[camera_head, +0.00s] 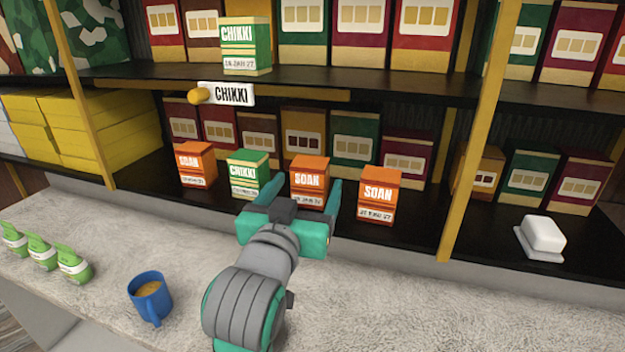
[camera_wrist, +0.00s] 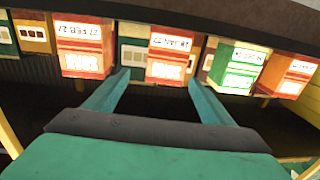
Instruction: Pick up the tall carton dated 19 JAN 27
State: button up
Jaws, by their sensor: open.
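An orange SOAN carton (camera_head: 309,180) stands upright on the lower shelf. Its date reads like 18 or 19 JAN 27; I cannot tell which. It also shows upside down in the wrist view (camera_wrist: 172,58). My gripper (camera_head: 302,188) is open and empty in front of this carton, with its fingers pointing at it. In the wrist view the carton appears between and beyond the fingertips (camera_wrist: 158,78). Another orange SOAN carton (camera_head: 378,196) to its right carries a FEB 27 date. A green CHIKKI carton (camera_head: 247,173) and a further orange SOAN carton (camera_head: 194,164) stand to its left, dates unclear.
A green CHIKKI carton (camera_head: 246,46) stands on the upper shelf above a CHIKKI label (camera_head: 232,95). A wooden post (camera_head: 470,150) rises right of the cartons. A white dish (camera_head: 543,236) sits at right.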

aim_at(306, 172)
jog(key=shift+w+d, duration=0.3)
jog(key=shift+w, duration=0.15)
jog(key=shift+w+a, duration=0.35)
jog(key=shift+w, duration=0.35)
jog(key=shift+r+x, duration=0.15)
jog(key=shift+x, duration=1.25)
jog(key=shift+r+x, duration=0.1)
jog(key=shift+x, duration=1.3)
jog(key=shift+w+a, duration=0.1)
jog(key=shift+a, duration=0.1)
jog(key=c, duration=0.3)
jog(key=shift+d, duration=0.2)
jog(key=c, duration=1)
jog(key=shift+a+r, duration=0.1)
jog(key=shift+a, duration=0.25)
